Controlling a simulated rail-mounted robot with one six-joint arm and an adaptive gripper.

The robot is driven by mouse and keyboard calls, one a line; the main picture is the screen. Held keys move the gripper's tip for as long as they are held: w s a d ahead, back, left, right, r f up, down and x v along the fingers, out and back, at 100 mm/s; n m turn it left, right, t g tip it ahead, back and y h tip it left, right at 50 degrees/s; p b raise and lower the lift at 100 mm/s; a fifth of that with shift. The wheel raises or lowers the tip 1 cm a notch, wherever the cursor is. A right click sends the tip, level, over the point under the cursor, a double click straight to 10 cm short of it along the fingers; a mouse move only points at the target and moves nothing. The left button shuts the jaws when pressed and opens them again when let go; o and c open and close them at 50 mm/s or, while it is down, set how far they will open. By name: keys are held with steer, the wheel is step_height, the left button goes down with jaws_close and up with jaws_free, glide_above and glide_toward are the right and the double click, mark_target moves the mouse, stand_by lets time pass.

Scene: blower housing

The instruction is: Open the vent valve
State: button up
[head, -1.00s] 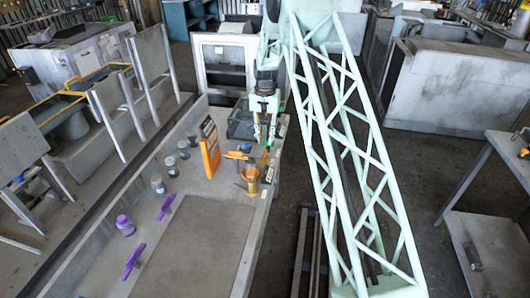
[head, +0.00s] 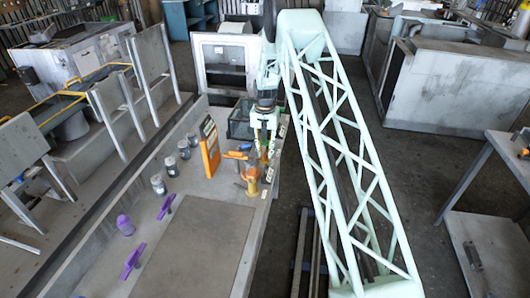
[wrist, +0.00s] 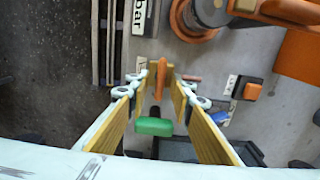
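An orange lever (wrist: 161,80) stands between my fingertips in the wrist view, with a gap on each side. I take it to be the vent valve's handle, but cannot confirm this. A green handle (wrist: 153,126) on a dark stem shows nearer the base of my fingers. My gripper (wrist: 160,75) is open, its yellow-padded fingers on either side of the lever. In the head view my gripper (head: 264,157) points down at the bench's right edge, beside the orange housing (head: 251,180). The lever is too small to make out clearly there.
The orange housing's round part (wrist: 192,20) lies close by at the upper right. A switch box with an orange button (wrist: 251,90) sits right of my fingers. An orange panel (head: 210,148), several jars (head: 169,166) and purple handles (head: 133,260) stand on the bench. Its front is clear.

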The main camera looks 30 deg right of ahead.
steer(key=shift+c, duration=0.5)
jaws_close()
